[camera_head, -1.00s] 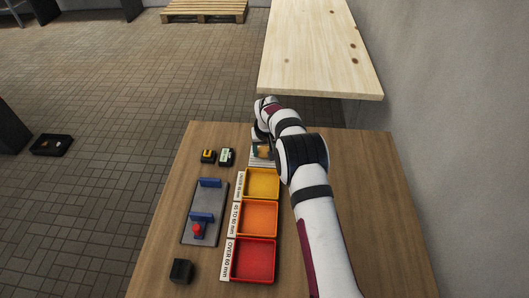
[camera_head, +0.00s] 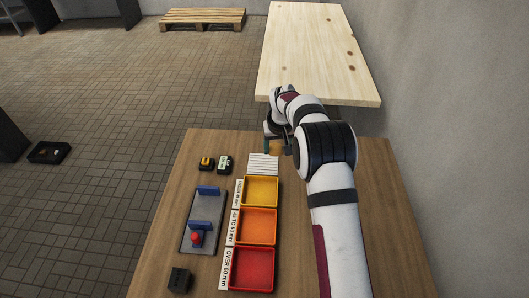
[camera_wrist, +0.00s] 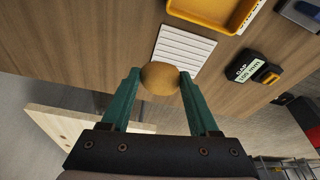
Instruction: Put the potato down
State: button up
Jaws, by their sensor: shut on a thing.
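The potato (camera_wrist: 160,78) is brown and rounded. In the wrist view it sits between the green fingertips of my gripper (camera_wrist: 160,84), which is shut on it. My gripper also shows in the head view (camera_head: 277,146), at the far end of the wooden table, where the potato is mostly hidden. A white ribbed pad (camera_wrist: 184,46) lies just beyond the potato in the wrist view. The pad also shows in the head view (camera_head: 263,163), a little left of and nearer than my gripper. The potato's height above the table is hard to tell.
A yellow tray (camera_head: 262,204), an orange tray (camera_head: 273,241) and a red tray (camera_head: 270,285) stand in a row, labelled by size. A grey plate with blue blocks (camera_head: 188,237) lies left of them. A pale wooden table (camera_head: 310,70) stands beyond.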

jog(key=s+d+r, duration=0.2)
jog(key=d+r, duration=0.2)
jog(key=d, duration=0.3)
send_over(206, 209)
jog(key=f, duration=0.4)
jog(key=s+f, duration=0.1)
jog(key=f, duration=0.1)
jog(key=shift+d, duration=0.25)
jog(key=shift+a+f, duration=0.1)
jog(key=shift+f, duration=1.95)
jog(key=shift+f, duration=0.1)
jog(key=o, duration=1.3)
jog(key=shift+o, duration=0.2)
